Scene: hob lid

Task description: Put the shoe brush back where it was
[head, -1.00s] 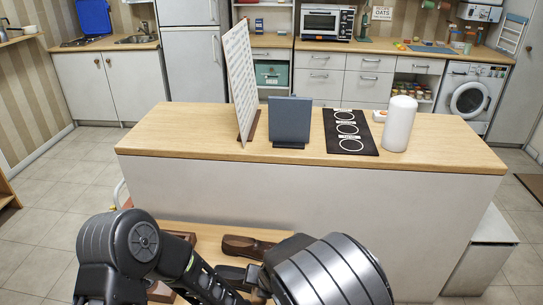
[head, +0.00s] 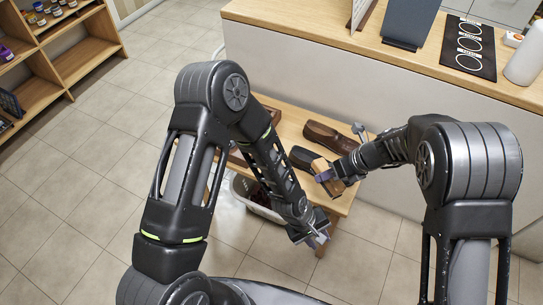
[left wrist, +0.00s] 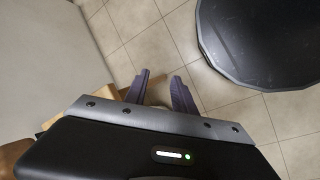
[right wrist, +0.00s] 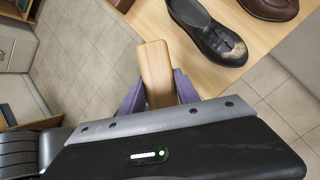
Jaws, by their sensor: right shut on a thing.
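The shoe brush (head: 328,177), a pale wooden block, is held in my right gripper (head: 338,178), above the right end of the low wooden bench (head: 337,206). In the right wrist view the brush (right wrist: 155,72) stands out between the two fingers (right wrist: 158,95); its bristles are not clear. A black shoe (right wrist: 208,32) with a dull, pale toe lies on the bench close by. A brown shoe (head: 330,137) lies behind it. My left gripper (head: 317,238) is empty in front of the bench, over the floor, with its fingers apart in the left wrist view (left wrist: 160,92).
A brown wooden box (head: 268,112) sits on the bench's left part, partly hidden by my left arm. A pale bin (head: 262,210) stands under the bench. The tall counter (head: 300,40) rises behind. Shelves (head: 85,50) stand at the far left; the floor between is clear.

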